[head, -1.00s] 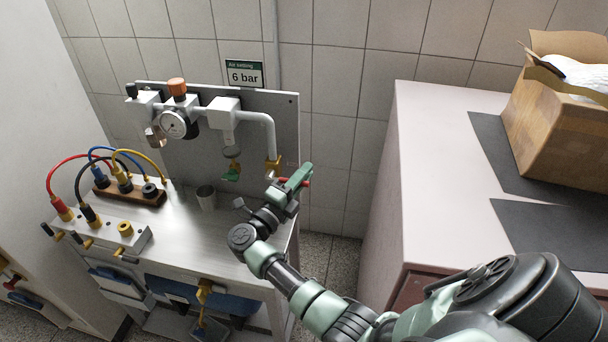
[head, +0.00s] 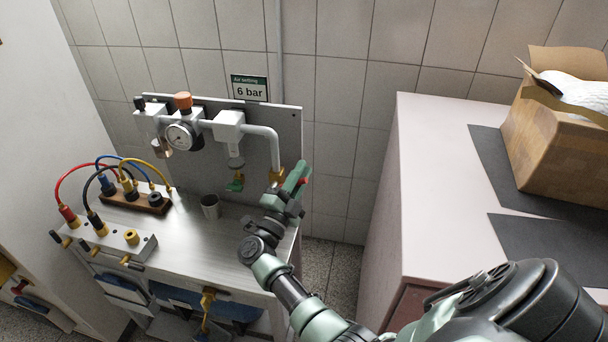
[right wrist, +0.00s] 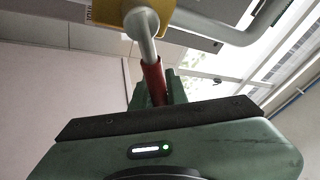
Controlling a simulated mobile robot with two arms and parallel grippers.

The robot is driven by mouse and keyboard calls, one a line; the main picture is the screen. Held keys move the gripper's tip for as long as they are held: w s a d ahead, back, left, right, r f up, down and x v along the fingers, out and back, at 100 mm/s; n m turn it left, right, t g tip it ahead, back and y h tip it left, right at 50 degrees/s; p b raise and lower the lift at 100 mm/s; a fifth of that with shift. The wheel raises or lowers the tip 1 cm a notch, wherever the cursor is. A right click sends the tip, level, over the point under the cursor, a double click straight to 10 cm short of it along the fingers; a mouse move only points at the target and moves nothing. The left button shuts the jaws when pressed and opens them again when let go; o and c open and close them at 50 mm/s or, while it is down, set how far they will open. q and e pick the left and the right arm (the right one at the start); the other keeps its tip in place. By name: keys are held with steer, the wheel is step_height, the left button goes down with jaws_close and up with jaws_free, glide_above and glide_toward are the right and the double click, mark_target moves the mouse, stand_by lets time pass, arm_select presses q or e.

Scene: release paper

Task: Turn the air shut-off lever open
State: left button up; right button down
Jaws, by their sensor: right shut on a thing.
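The air shut-off valve has a brass body (head: 275,176) at the lower end of the grey pipe, on the right edge of the back panel. Its red-sleeved lever (right wrist: 153,80) runs from the valve hub down between my finger pads in the right wrist view. In the head view only a bit of red (head: 304,181) shows beside the fingers. My right gripper (head: 298,177) is shut on the lever, just right of the valve. Its green fingers also show in the right wrist view (right wrist: 158,88). My left gripper is in neither view.
A pressure gauge (head: 179,137) and an orange-capped regulator (head: 183,101) sit left on the panel. A metal cup (head: 210,206) stands on the bench (head: 190,248). A pink-white cabinet (head: 425,170) with a cardboard box (head: 555,145) stands right of my arm.

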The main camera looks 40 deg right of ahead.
steer(key=shift+w+a+r+n, duration=0.15)
steer(key=shift+n, duration=0.55)
steer(key=shift+t, duration=0.4)
steer(key=c, duration=1.4)
jaws_free()
steer(key=shift+r, duration=0.1)
